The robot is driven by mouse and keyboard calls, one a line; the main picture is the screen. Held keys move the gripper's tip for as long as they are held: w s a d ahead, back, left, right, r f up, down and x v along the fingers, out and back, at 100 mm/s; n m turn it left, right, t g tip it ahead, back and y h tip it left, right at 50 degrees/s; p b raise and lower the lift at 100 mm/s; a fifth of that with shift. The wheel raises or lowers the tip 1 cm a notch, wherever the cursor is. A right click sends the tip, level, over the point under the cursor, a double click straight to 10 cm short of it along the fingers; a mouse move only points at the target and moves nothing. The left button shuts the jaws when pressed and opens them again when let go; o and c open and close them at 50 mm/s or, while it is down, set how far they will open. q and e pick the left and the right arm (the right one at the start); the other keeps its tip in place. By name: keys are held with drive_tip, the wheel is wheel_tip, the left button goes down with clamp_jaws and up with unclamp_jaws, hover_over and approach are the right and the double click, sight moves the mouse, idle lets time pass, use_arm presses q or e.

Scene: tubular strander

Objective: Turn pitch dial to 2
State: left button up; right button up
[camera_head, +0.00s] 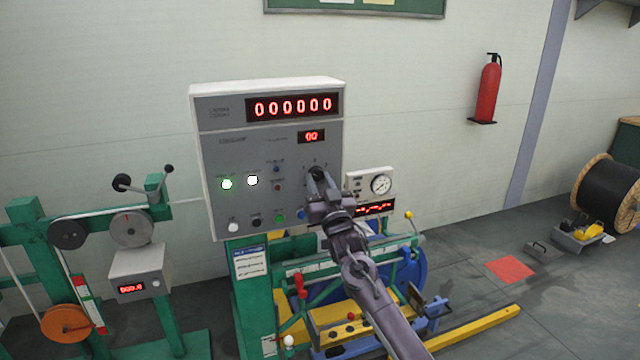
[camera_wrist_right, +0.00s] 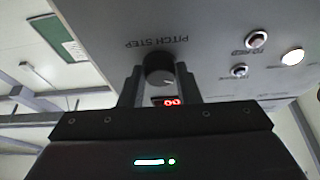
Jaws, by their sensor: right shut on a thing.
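The pitch dial (camera_wrist_right: 159,70) is a dark round knob under the label "PITCH STEP" in the right wrist view, which shows the panel upside down. My right gripper (camera_wrist_right: 159,80) is shut on the dial, one finger on each side of it. In the head view my right gripper (camera_head: 318,182) reaches the lower right of the grey control panel (camera_head: 225,155) and mostly hides the dial. A small red display (camera_head: 311,136) above the dial seems to read 00; it also shows in the right wrist view (camera_wrist_right: 172,102). My left gripper is not in view.
A large red counter (camera_head: 292,106) shows all zeros. Lit white buttons (camera_head: 252,180) and several coloured buttons sit left of the dial. A gauge box (camera_head: 381,184) stands close to the right of my gripper. Green machine frames (camera_head: 255,300) stand below.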

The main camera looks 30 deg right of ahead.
drive_tip(key=shift+m, duration=0.3)
drive_tip(key=m+h, duration=0.1)
drive_tip(key=m+b, duration=0.1)
drive_tip(key=m, duration=0.1)
drive_tip(key=shift+a+f+g+h, duration=0.1)
drive_tip(key=shift+a+g+h, duration=0.05)
drive_tip(key=shift+g+h, duration=0.2)
drive_tip(key=m+g+h+b, duration=0.1)
drive_tip(key=m+h, duration=0.1)
drive_tip(key=m, duration=0.1)
drive_tip(key=shift+a+m, duration=0.15)
drive_tip(key=shift+m, duration=0.25)
drive_tip(key=m+g, duration=0.1)
drive_tip(key=m, duration=0.1)
drive_tip(key=m+h, duration=0.1)
drive_tip(key=m, duration=0.1)
drive_tip(key=shift+a+r+m+g+h+b, duration=0.1)
drive_tip(key=shift+r+m+g+h+b, duration=0.15)
drive_tip(key=shift+m+g+b, duration=0.1)
drive_tip(key=shift+r+m+g+h, duration=0.1)
drive_tip(key=shift+m+g+h, duration=0.35)
drive_tip(key=shift+m, duration=1.3)
drive_tip(key=shift+w+g+y, duration=0.1)
drive_tip(key=shift+g+y, duration=0.15)
drive_tip(key=o, duration=1)
drive_tip(key=shift+c, duration=0.2)
